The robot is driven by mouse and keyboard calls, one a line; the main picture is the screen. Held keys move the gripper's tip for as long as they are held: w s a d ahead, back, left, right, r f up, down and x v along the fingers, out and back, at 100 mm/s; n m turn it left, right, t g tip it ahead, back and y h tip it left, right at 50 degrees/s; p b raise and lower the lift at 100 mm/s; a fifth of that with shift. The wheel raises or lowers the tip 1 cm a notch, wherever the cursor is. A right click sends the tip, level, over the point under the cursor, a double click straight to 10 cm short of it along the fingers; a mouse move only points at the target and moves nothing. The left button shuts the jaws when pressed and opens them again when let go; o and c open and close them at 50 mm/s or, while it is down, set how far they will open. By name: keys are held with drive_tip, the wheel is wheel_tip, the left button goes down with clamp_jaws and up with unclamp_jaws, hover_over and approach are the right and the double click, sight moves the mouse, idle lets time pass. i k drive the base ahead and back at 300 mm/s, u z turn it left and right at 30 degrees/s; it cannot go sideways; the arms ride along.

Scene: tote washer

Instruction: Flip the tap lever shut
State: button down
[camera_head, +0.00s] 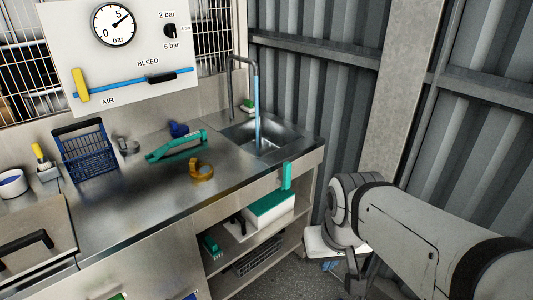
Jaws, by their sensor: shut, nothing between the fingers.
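The tap (232,75) is a grey gooseneck pipe at the back of the sink (275,140). A blue stream of water (257,115) runs from its spout into the basin. A teal upright handle (287,176) stands at the counter's front edge, below the sink; it may be the tap lever, but I cannot tell for sure. My arm comes in from the right, with a joint right of the counter's corner and the teal handle. My gripper's fingers do not show.
A gauge panel (85,55) with a yellow lever (81,85) hangs at the upper left. A blue basket (85,152), a teal tool (176,146) and an amber tape roll (202,169) sit on the counter (135,205). A teal-topped box (270,208) stands on the shelf below.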

sight(284, 181)
drive_tip(key=u, duration=0.2)
drive_tip(key=i, duration=0.85)
drive_tip(key=z, duration=0.2)
